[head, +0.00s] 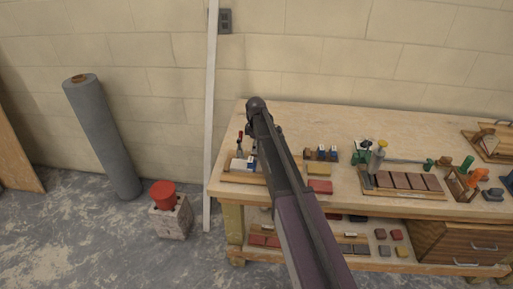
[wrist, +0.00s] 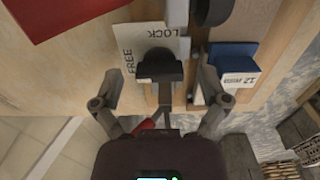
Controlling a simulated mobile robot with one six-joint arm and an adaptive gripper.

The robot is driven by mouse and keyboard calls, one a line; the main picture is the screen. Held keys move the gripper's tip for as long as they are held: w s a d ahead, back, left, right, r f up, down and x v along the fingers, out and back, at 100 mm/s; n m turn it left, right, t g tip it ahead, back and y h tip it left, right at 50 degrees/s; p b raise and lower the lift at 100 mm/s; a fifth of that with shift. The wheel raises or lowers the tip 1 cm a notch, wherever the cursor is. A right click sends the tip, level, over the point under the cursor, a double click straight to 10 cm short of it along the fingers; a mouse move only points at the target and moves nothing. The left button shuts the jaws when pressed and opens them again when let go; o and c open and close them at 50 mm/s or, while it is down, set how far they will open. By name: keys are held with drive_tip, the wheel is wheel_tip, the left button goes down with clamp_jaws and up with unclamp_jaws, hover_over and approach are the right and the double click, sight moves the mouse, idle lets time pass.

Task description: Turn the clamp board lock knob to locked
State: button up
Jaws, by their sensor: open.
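In the wrist view, a black lock knob (wrist: 160,66) sits on a pale plate (wrist: 135,38) printed FREE at its left and LOCK at its top. Which word the knob points to is not clear. My gripper (wrist: 161,102) is open and empty, with one finger on each side below the knob, apart from it. In the head view, the clamp board (head: 238,178) lies at the left end of the bench, partly covered by my arm. A red-handled clamp (head: 240,135) stands on it. The knob and my gripper's fingers cannot be made out there.
A blue block with a white label (wrist: 232,62) stands close to the right finger. A red handle (wrist: 146,124) shows between the fingers, near the palm. Small blocks (head: 320,153) and a red piece (head: 320,186) lie right of my arm on the bench (head: 330,120).

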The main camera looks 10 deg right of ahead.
drive_tip(key=c, duration=1.2)
drive_tip(key=shift+o, duration=0.2)
drive_tip(key=shift+m, duration=0.4)
drive_tip(key=m, duration=0.8)
drive_tip(key=shift+s, duration=0.1)
drive_tip(key=m, duration=0.4)
drive_tip(key=shift+m, duration=0.3)
drive_tip(key=m, duration=0.4)
drive_tip(key=shift+m, duration=0.3)
